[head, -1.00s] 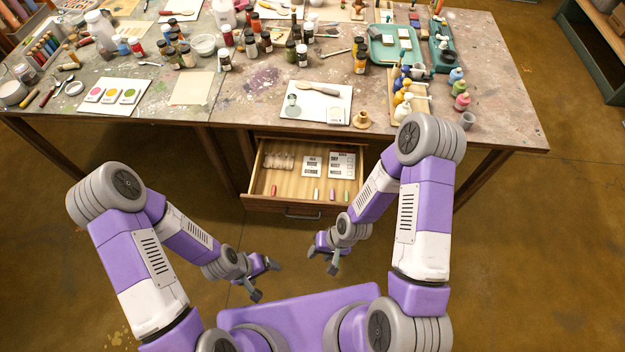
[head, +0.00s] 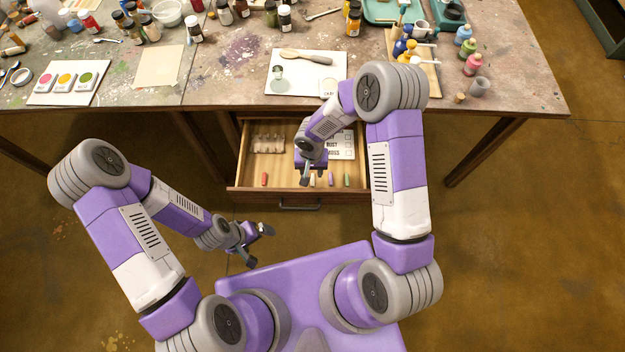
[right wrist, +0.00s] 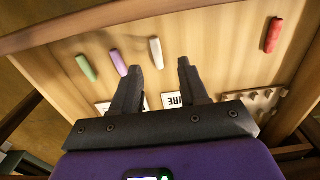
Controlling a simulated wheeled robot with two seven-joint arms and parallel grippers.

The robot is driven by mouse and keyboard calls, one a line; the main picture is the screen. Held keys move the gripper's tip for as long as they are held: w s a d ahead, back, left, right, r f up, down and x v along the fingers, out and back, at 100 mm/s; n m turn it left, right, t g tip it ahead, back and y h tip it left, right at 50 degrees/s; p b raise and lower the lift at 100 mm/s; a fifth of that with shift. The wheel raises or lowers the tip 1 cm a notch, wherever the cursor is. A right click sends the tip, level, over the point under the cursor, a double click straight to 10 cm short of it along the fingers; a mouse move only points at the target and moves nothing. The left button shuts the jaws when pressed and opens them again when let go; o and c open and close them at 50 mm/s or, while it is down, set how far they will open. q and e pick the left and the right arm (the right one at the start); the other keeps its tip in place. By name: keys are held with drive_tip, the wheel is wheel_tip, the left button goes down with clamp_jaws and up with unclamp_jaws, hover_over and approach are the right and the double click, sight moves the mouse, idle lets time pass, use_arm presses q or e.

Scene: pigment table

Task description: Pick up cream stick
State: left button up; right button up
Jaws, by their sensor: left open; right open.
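The cream stick (right wrist: 155,52) lies in the open drawer, just beyond and between the fingertips of my right gripper (right wrist: 158,70), which is open and empty in the right wrist view. In the head view the cream stick (head: 313,181) is partly hidden by my right gripper (head: 309,174), which is over the drawer. A lilac stick (right wrist: 119,63) and a green stick (right wrist: 86,67) lie to its left in the wrist view. A red stick (right wrist: 272,35) lies far to its right. My left gripper (head: 259,246) is open and empty in front of the drawer.
The wooden drawer (head: 240,162) has raised walls and also holds printed cards (head: 342,146) and a pale lumpy rack (head: 268,143). The table (head: 215,92) above carries several bottles and a white board (head: 283,87). Bare drawer floor lies between the red and cream sticks.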

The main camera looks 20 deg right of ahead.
sight(313, 179)
drive_tip(key=f, duration=0.2)
drive_tip(key=f+b, duration=0.1)
drive_tip(key=f, duration=0.1)
drive_tip(key=shift+d+f, duration=0.2)
drive_tip(key=shift+f, duration=0.1)
drive_tip(key=shift+c, duration=0.2)
drive_tip(key=c, duration=0.7)
